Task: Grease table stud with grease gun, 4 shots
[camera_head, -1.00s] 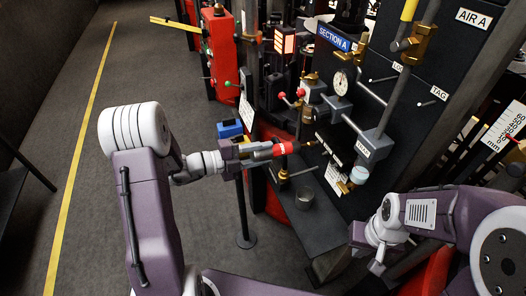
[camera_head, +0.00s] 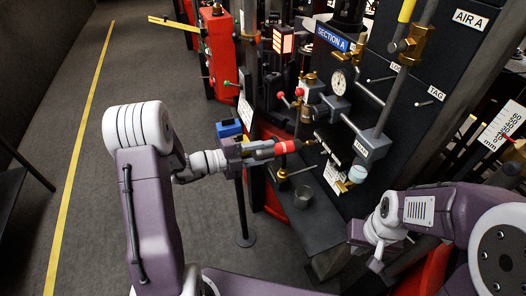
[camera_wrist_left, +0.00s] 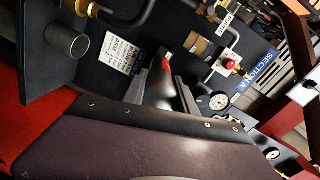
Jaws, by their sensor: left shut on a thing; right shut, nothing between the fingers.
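My left gripper (camera_head: 248,152) is shut on the grease gun (camera_head: 265,152), a dark grey body with a red band and a thin brass-coloured tip. The gun points right toward the dark machine panel, its tip close to the fittings below the gauge. I cannot tell whether the tip touches anything. In the left wrist view the gun (camera_wrist_left: 160,92) lies between the two fingers, its red band at the far end. The table stud cannot be made out for certain among the small fittings. My right gripper (camera_head: 374,250) is shut and empty at the lower right.
The dark machine panel (camera_head: 436,72) carries pipes, labels and a round gauge (camera_head: 338,79). A blue box (camera_head: 229,128) is behind my left gripper.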

